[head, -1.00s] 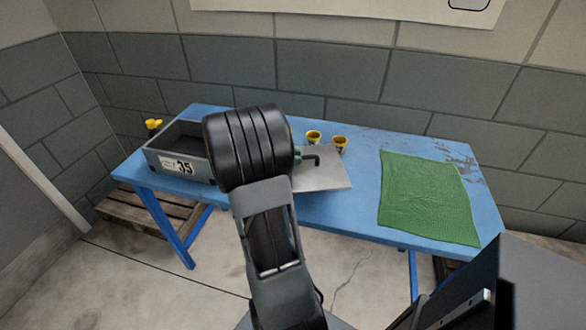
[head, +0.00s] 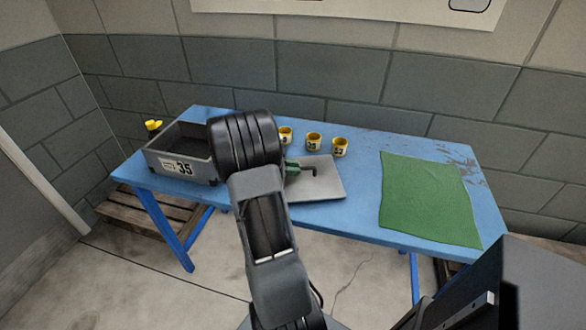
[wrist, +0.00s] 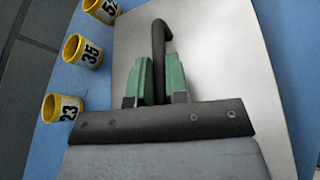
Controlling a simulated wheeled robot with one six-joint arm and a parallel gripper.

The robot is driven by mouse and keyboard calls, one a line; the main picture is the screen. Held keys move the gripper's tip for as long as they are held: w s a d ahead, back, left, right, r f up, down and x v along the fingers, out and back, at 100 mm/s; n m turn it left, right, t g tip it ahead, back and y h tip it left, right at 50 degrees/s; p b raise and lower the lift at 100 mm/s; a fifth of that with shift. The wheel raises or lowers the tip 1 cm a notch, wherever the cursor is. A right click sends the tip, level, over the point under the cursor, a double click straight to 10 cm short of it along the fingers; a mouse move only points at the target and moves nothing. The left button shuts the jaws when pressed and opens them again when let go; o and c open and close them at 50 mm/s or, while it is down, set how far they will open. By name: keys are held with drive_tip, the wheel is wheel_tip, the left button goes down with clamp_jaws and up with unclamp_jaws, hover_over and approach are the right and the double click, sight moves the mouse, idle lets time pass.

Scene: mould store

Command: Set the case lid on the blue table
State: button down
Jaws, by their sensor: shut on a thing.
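The case lid (head: 326,188) is a flat light-grey plate with a dark bent handle (head: 308,170). It is level over the middle of the blue table (head: 352,208), resting on it or very close above it; I cannot tell which. My gripper (head: 292,172) has green fingertips and is shut on the handle. In the wrist view my gripper (wrist: 158,78) shows its fingers on both sides of the handle (wrist: 160,40), above the lid (wrist: 220,60). My arm hides the lid's left part in the head view.
An open grey case (head: 205,172) marked 35 stands at the table's left. Yellow numbered cups (head: 314,141) stand in a row behind the lid, clear of it. A green cloth (head: 428,200) lies at the right. Bare blue table separates lid and cloth.

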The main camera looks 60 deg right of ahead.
drive_tip(key=c, duration=1.1)
unclamp_jaws()
drive_tip(key=v, duration=1.1)
drive_tip(key=shift+w+a+r, duration=0.1)
drive_tip(key=s+a+m+t+y, duration=0.2)
drive_tip(key=a+t+y, duration=0.1)
drive_tip(key=a, duration=0.7)
drive_tip(key=s+a+r+m+t+y, duration=0.1)
drive_tip(key=a+t+y, duration=0.3)
drive_tip(key=a, duration=0.5)
drive_tip(key=s+a+m+t+y, duration=0.2)
drive_tip(key=a+t, duration=0.3)
drive_tip(key=a, duration=0.5)
drive_tip(key=shift+s+a+r+m+y, duration=0.15)
drive_tip(key=shift+s+a+m+y, duration=0.3)
drive_tip(key=shift+y, duration=0.25)
drive_tip(key=shift+d, duration=0.15)
